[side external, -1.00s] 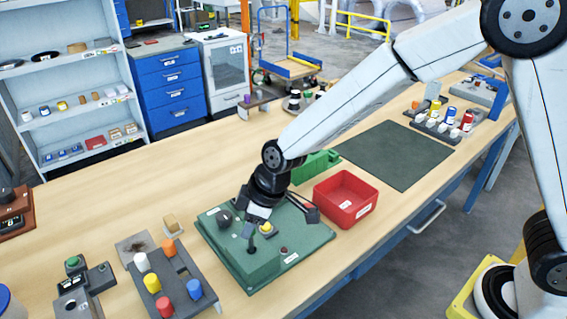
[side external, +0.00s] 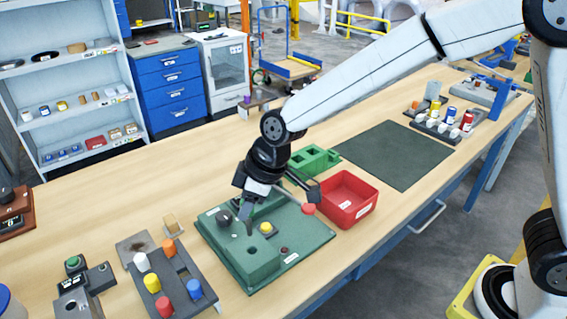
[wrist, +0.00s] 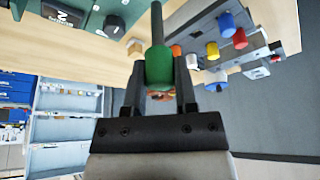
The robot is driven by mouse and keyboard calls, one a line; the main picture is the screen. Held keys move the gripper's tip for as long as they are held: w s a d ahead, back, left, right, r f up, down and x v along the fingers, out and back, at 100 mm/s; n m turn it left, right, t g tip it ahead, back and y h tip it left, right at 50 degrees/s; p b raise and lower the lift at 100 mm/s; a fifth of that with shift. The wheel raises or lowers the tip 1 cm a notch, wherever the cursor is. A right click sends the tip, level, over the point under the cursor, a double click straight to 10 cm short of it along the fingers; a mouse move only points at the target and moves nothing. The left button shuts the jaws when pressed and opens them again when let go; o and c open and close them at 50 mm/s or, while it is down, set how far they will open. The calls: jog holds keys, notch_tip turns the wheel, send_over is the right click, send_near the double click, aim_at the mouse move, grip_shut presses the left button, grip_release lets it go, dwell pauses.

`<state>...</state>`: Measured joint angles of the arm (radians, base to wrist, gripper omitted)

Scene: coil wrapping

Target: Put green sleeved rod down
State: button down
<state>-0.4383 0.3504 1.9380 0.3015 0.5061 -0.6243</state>
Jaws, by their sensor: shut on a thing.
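The green sleeved rod (wrist: 158,66) is in my gripper (wrist: 159,82); the wrist view shows its green sleeve between the two fingers and a grey pin sticking out beyond them. In the side view my gripper (side external: 249,204) hangs over the green fixture (side external: 297,243). The grey pin of the rod (side external: 249,229) points down, apart from the fixture and just above a round dark hole (side external: 252,251) in its raised block. The sleeve is mostly hidden by the gripper in the side view.
A red bin (side external: 347,200) and a green slotted block (side external: 316,160) stand to the right. A grey rack with coloured pegs (side external: 172,280) is at the left. A dark mat (side external: 397,153) lies clear at the back right.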

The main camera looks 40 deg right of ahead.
jog(key=shift+w, duration=0.1)
dwell(0.3)
jog(key=w+d, duration=0.6)
jog(key=w, duration=0.1)
jog(key=n, duration=0.2)
send_over(298, 153)
jog(key=s+a, duration=0.2)
jog(key=shift+g, duration=0.4)
jog(key=shift+s+f, duration=0.1)
jog(key=shift+f, duration=5.15)
jog(key=shift+f, duration=0.35)
